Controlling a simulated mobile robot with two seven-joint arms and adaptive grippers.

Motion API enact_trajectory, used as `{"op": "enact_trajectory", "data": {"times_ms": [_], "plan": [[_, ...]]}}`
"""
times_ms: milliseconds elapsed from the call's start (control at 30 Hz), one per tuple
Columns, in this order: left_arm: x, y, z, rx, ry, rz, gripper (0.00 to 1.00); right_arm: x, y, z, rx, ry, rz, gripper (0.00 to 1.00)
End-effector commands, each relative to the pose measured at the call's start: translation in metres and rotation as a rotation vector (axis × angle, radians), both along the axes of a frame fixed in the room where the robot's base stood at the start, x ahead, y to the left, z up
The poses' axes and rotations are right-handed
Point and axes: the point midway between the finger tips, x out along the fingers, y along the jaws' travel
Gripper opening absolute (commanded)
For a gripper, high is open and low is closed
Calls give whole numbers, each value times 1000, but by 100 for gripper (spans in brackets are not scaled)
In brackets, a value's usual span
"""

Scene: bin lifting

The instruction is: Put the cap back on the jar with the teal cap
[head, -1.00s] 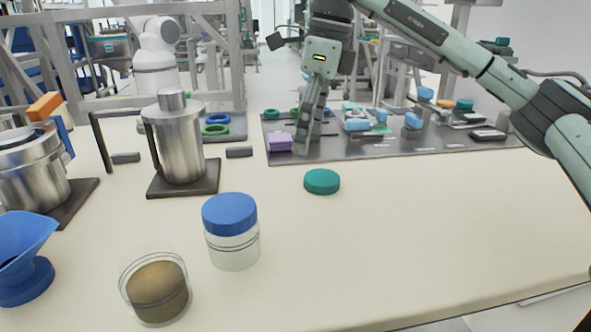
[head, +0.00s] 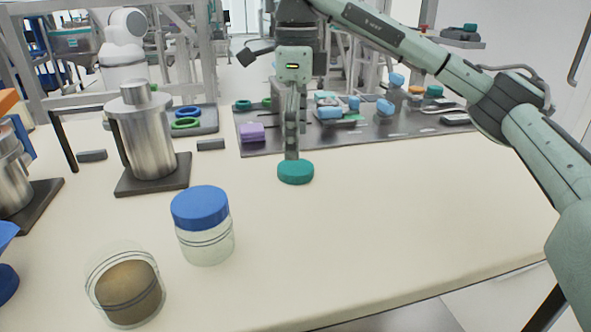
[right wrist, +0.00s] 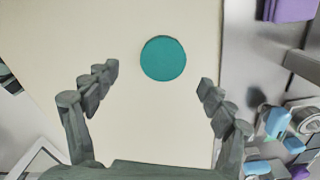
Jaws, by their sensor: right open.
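The teal cap (head: 296,173) lies flat on the cream table, near the edge of the dark mat. It shows as a full teal disc in the right wrist view (right wrist: 163,58). My right gripper (head: 291,155) points down just behind or above the cap in the head view. An uncapped clear jar (head: 124,284) with brown contents stands at the front left. My left gripper is not in view.
A clear jar with a blue cap (head: 201,210) stands beside the open jar. A steel canister (head: 147,140) on a dark base is behind them. A dark mat (head: 380,137) with small coloured items lies at the back. The table's right side is clear.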

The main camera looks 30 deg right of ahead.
Motion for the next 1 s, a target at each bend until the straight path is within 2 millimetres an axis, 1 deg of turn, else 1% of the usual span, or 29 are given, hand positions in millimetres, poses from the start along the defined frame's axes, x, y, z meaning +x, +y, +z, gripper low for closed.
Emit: {"op": "enact_trajectory", "data": {"times_ms": [67, 133, 200, 333, 500, 867, 1000], "plan": [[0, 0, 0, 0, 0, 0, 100, 0, 0, 0, 1, 1, 0, 82], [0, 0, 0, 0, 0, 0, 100, 0, -1, -6, 0, 4, 0, 82], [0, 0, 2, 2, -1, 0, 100, 0, -2, -16, 1, 4, 0, 82], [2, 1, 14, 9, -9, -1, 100, 1, -5, -37, 1, 6, -1, 82], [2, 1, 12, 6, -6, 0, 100, 1, -5, -50, 0, 2, -1, 82], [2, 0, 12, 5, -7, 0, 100, 2, -5, -52, 1, 1, 0, 82], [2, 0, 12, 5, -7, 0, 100, 2, -5, -52, 1, 1, 0, 66]]}}
